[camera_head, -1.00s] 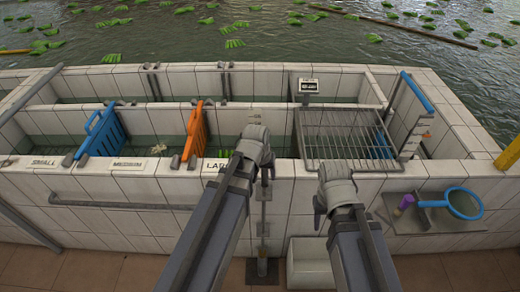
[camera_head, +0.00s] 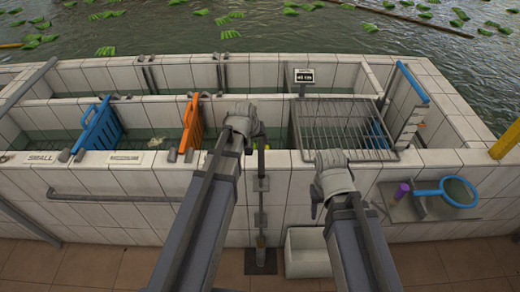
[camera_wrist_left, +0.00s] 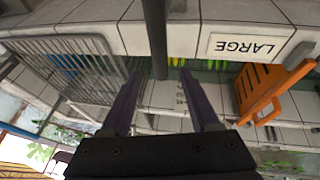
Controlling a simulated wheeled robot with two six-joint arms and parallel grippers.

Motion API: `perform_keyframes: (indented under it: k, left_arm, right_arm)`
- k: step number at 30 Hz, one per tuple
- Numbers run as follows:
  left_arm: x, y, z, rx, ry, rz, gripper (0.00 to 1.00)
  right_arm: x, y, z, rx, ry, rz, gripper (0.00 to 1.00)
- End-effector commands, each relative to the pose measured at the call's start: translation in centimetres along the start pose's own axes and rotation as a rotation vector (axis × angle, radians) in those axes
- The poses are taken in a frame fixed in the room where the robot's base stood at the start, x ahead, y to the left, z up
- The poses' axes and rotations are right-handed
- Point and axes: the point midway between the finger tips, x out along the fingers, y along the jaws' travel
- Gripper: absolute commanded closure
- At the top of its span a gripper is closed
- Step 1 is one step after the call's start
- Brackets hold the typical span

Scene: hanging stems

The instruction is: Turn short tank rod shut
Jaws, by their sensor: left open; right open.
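The short tank rod (camera_head: 261,165) is a thin dark upright rod on the tank's front wall, held by small brackets and ending at a dark foot plate. My left gripper (camera_head: 241,122) is at its upper end, above the front rim; its fingers are hard to make out there. In the left wrist view, the open fingers of my left gripper (camera_wrist_left: 161,75) point toward the dark rod (camera_wrist_left: 156,38), whose end shows between the fingertips. I cannot tell whether they touch it. My right gripper (camera_head: 330,172) is open and empty, in front of the wall below the wire rack.
The wire rack (camera_head: 345,128) lies over the tank at right. An orange gate (camera_head: 190,124) and a blue gate (camera_head: 100,127) stand in the tank at left. A blue-rimmed net (camera_head: 457,192) and purple item lie on a right ledge. A white bin (camera_head: 308,258) stands below.

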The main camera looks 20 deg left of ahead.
Motion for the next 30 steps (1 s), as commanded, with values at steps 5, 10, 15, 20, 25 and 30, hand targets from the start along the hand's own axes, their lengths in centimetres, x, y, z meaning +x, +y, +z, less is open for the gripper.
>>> perform_keyframes:
  k: [5, 10, 15, 20, 25, 30]
  left_arm:
    - [3.1, -0.1, 0.1, 0.001, 0.000, 0.000, 0.38]
    - [4.9, -0.1, 0.1, 0.000, 0.000, 0.000, 0.38]
    - [5.3, 0.0, 0.0, 0.000, 0.000, -0.001, 0.38]
    - [5.2, 0.0, 0.0, 0.000, 0.000, -0.001, 0.38]
    - [5.2, 0.0, 0.0, 0.000, 0.000, 0.000, 0.53]
    - [5.2, 0.0, 0.0, 0.000, 0.000, 0.000, 0.72]
  right_arm:
    - [2.9, -0.3, -0.2, -0.005, 0.000, 0.001, 0.50]
    - [4.5, -0.4, -0.3, -0.009, 0.000, 0.002, 0.50]
    - [4.8, -0.4, -0.3, -0.011, 0.000, 0.002, 0.50]
    - [4.7, -0.4, -0.3, -0.011, 0.000, 0.002, 0.50]
    - [4.7, -0.4, -0.3, -0.011, 0.000, 0.002, 0.50]
    - [4.7, -0.4, -0.3, -0.011, 0.000, 0.002, 0.50]
